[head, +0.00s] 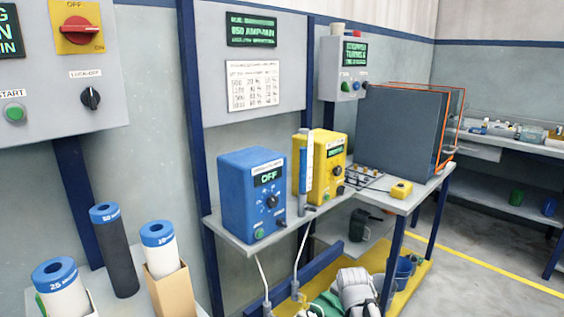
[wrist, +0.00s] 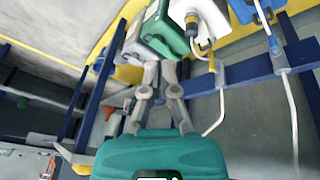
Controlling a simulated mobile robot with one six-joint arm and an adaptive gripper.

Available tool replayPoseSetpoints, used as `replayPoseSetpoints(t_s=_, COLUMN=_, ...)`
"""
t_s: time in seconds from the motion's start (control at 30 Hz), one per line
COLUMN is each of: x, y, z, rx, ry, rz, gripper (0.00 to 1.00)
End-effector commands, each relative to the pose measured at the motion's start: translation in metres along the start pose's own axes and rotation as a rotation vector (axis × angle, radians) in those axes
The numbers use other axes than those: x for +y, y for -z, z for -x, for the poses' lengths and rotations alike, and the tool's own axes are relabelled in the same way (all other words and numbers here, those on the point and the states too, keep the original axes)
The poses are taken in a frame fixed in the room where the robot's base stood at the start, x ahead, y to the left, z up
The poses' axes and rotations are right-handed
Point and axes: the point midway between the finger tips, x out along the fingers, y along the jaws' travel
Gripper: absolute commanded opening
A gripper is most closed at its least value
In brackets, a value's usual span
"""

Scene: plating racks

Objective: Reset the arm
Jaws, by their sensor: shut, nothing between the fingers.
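My gripper (wrist: 159,72) shows in the wrist view, its two grey fingers closed together at the tips with nothing held. Its teal body (wrist: 160,155) fills the bottom middle of that view. Beyond the fingertips is a green and grey unit (wrist: 165,35), with a white container beside it; I cannot tell how far off they are. In the head view a grey-white jointed part at the bottom, right of centre, looks like my arm; the fingers cannot be made out there.
A blue control box (head: 251,200) and a yellow one (head: 320,168) stand on a wall shelf. A dark grey cabinet (head: 400,130) stands on the bench to the right. Blue-topped cylinders (head: 115,250) stand at lower left. Open floor (head: 480,270) shows at right.

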Motion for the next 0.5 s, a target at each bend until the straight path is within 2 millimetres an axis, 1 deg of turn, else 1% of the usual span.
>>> replayPoseSetpoints(t_s=0.03, x=-0.005, y=-0.015, z=0.003, rx=-0.038, ry=0.018, rz=-0.004, gripper=0.0)
replayPoseSetpoints(t_s=0.2, x=-0.018, y=-0.049, z=0.009, rx=-0.152, ry=0.071, rz=-0.016, gripper=0.0)
replayPoseSetpoints(t_s=0.4, x=-0.03, y=-0.081, z=0.019, rx=-0.26, ry=0.123, rz=-0.021, gripper=0.0)
replayPoseSetpoints(t_s=0.5, x=-0.034, y=-0.092, z=0.026, rx=-0.303, ry=0.142, rz=-0.021, gripper=0.0)
